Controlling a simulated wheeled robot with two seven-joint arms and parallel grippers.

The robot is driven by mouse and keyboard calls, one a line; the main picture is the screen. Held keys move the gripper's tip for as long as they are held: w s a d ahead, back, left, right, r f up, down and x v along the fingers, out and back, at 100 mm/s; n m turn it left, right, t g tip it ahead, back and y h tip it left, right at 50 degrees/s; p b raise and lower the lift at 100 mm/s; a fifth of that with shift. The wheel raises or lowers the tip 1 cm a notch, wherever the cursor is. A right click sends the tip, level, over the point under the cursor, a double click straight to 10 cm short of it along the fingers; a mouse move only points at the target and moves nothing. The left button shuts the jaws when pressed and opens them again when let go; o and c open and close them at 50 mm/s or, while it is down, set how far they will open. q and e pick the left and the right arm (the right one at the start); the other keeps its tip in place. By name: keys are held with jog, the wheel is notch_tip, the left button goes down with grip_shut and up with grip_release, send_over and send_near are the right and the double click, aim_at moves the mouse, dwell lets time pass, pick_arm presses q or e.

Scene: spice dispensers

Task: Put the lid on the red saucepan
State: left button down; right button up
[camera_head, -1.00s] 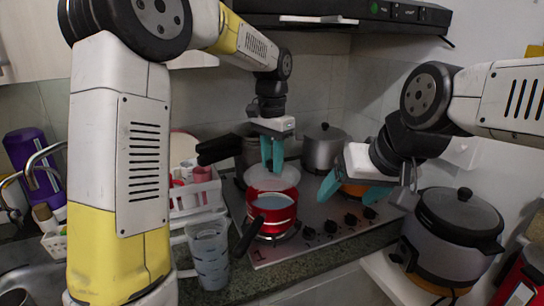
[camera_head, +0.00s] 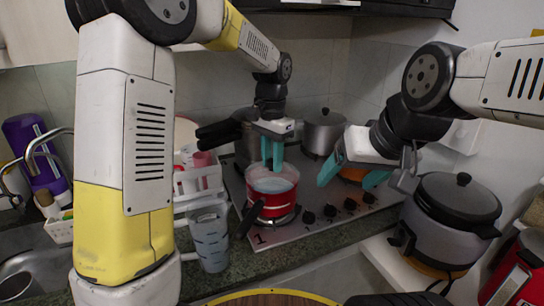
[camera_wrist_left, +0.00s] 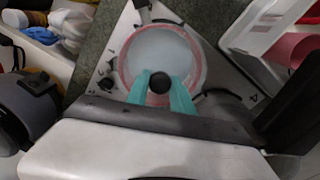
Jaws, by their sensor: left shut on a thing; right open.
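The red saucepan (camera_head: 270,209) stands on the hob, its dark handle (camera_head: 247,222) pointing toward the front left. The pale see-through lid (camera_head: 286,184) with a red rim lies level at the saucepan's mouth and covers it. Whether it rests fully on the rim is hard to tell. My left gripper (camera_head: 272,167) is shut on the lid's knob from above. In the left wrist view the dark round knob (camera_wrist_left: 159,82) is between the two teal fingers, over the pale lid (camera_wrist_left: 163,48). My right gripper (camera_head: 350,178) is open and empty, to the right of the saucepan.
A grey pot (camera_head: 323,131) stands behind on the hob (camera_head: 290,233). An orange pan (camera_head: 352,174) is behind my right gripper. A grey cooker (camera_head: 450,222) stands at right. A patterned cup (camera_head: 210,240) and white rack (camera_head: 196,207) are at left.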

pick_arm(q)
jog(key=shift+f, duration=0.15)
dwell(0.5)
jog(key=shift+f, duration=0.3)
jog(key=c, duration=0.6)
grip_release()
jog(key=shift+o, duration=0.2)
jog(key=shift+r, duration=0.1)
jog(key=shift+r, duration=3.45)
